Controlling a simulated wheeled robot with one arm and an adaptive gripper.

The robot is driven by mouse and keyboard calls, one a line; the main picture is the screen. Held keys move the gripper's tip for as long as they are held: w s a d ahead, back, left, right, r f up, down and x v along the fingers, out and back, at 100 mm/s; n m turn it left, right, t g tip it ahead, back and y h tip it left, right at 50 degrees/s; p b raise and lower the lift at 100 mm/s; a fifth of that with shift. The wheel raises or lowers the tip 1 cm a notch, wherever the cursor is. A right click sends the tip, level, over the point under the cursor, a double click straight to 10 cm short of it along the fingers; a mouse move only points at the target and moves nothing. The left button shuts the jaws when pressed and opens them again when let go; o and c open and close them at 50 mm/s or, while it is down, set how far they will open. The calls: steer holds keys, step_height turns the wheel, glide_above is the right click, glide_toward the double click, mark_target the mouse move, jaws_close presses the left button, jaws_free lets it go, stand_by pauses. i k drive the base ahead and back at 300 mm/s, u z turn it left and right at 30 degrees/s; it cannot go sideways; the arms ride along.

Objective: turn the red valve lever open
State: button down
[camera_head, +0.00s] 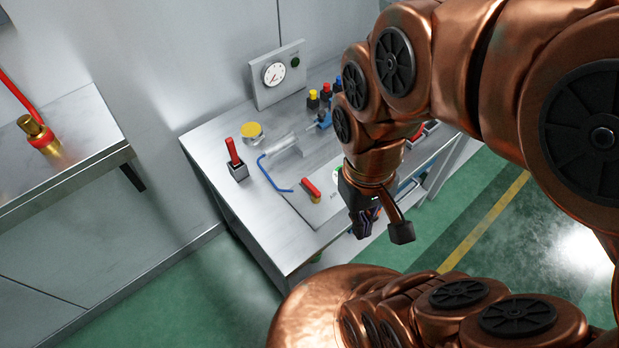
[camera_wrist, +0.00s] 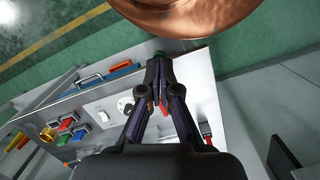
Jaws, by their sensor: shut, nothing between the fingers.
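A short red lever (camera_head: 311,187) with a yellowish base lies on a pale plate marked with dark lettering, near the front of the workbench. My gripper (camera_head: 364,226) points down, to the right of this lever and apart from it in the head view. Its dark fingers (camera_wrist: 159,64) are shut and empty. In the wrist view a red piece (camera_wrist: 163,108) shows between the finger linkages; it looks like the lever, partly hidden. A second red handle (camera_head: 233,152) stands upright on a dark block at the bench's left.
The metal workbench (camera_head: 215,133) also carries a gauge box (camera_head: 277,74), a yellow-topped round piece (camera_head: 250,130), a blue hose (camera_head: 270,176) and several coloured-capped items (camera_head: 325,93). A left shelf (camera_head: 85,125) holds a brass fitting (camera_head: 40,134). Green floor is open at right.

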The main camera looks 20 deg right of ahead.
mark_target(315, 195)
steer(key=z, duration=1.95)
steer(key=k, duration=0.6)
steer(key=u, duration=1.4)
